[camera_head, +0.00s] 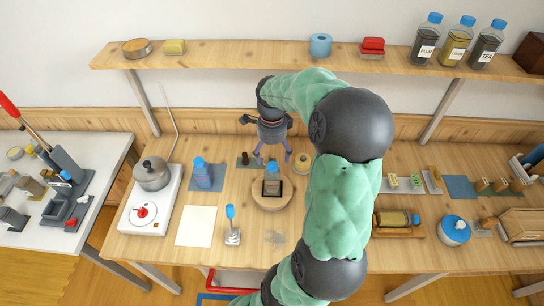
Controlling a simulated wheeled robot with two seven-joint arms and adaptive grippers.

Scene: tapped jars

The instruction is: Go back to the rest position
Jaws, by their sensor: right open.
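My right arm, green with dark grey joints, comes up from the bottom middle and bends over the table. My right gripper (273,158) points down near the back of the table, with its two purple fingers spread apart and nothing seen between them. Just in front of it, a jar with a dark label (272,187) stands on a round wooden board (262,203); the gripper appears apart from it. A blue-capped jar (202,178) stands on a blue mat to the left. My left gripper is out of view.
A wooden shelf (230,60) runs above the table, with labelled jars (425,42) at its right. A pot (152,175) sits on a white hotplate (135,215). A white sheet (196,226) lies left of the board. A lying jar (392,219) is right of my arm.

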